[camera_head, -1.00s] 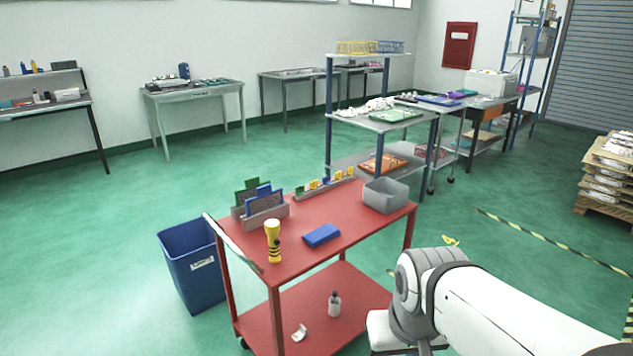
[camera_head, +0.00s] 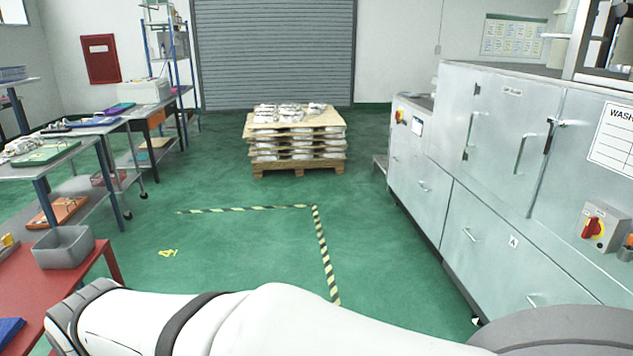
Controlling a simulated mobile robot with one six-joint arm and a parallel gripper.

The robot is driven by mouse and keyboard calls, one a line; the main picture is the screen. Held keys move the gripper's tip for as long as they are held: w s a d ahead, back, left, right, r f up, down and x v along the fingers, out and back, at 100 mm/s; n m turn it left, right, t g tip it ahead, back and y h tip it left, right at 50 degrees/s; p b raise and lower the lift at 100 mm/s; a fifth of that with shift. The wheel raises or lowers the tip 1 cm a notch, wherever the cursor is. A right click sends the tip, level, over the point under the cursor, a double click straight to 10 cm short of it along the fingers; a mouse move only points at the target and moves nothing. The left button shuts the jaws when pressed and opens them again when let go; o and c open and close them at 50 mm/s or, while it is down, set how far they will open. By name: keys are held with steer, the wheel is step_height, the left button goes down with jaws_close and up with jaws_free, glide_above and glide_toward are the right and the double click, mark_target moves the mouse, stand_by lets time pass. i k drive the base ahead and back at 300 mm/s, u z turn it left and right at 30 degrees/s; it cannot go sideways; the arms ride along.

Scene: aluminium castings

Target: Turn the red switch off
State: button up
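A smaller red and yellow switch (camera_head: 400,116) shows on the machine's far end, beside a small white panel. I cannot tell the position of either switch's handle. My white arm crosses the bottom of the view. My gripper is outside the view.
A red cart with a grey bin (camera_head: 64,247) stands at left. A pallet (camera_head: 297,170) of stacked castings stands before the roller shutter (camera_head: 275,55). Green floor with black and yellow tape (camera_head: 325,255) is open between cart and machine.

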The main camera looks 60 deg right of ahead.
mark_target(592, 227)
steer(key=z, duration=1.8)
steer(key=i, duration=2.05)
steer(key=u, duration=0.05)
